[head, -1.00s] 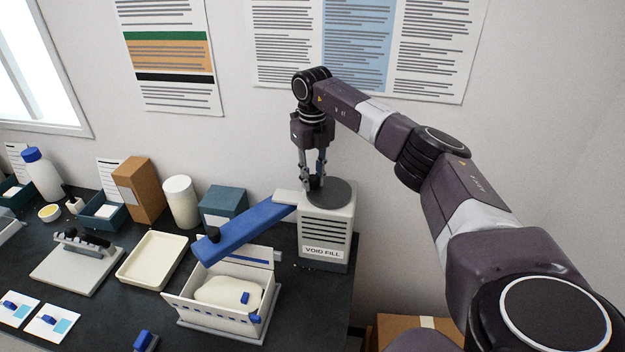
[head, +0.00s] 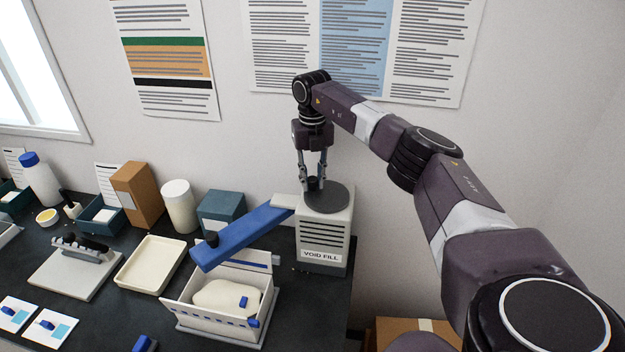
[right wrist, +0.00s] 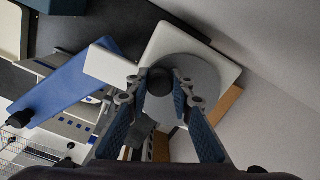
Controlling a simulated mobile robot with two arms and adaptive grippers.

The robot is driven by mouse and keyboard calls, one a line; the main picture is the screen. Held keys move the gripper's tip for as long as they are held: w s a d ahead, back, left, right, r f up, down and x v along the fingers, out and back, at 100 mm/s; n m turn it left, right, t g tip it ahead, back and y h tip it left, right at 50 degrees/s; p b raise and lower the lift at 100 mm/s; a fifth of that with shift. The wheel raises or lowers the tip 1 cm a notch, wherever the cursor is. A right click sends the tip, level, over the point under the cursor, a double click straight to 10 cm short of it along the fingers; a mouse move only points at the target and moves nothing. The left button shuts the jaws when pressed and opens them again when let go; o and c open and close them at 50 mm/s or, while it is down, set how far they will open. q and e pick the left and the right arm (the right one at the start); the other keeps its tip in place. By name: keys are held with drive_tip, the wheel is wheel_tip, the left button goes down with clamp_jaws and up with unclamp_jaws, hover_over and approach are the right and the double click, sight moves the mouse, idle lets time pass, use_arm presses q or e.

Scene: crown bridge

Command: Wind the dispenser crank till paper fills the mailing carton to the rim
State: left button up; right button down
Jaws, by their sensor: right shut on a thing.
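The void fill dispenser (head: 324,238) is a pale box with a grey round crank disc (head: 333,199) on top and a blue chute (head: 240,238) reaching left over the carton. My right gripper (head: 313,184) points down over the disc and is shut on the dark crank knob (head: 312,183), on the disc's left side. The right wrist view also shows the knob (right wrist: 158,82) between the fingers. The open mailing carton (head: 197,312) stands under the chute. It holds a cream-coloured filling (head: 222,294) with a small blue piece on it. My left gripper is not in view.
A cream tray (head: 150,263), a grey board with a dark-handled tool (head: 75,272), a white cylinder (head: 179,206), a brown box (head: 137,192) and a teal box (head: 221,207) stand left of the dispenser. A brown carton (head: 405,332) is below right.

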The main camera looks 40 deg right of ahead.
drive_tip(key=shift+w+r, duration=0.1)
drive_tip(key=shift+r, duration=0.05)
drive_tip(key=c, duration=1.7)
unclamp_jaws()
wheel_tip(320, 180, up, 12)
drive_tip(key=shift+f, duration=0.1)
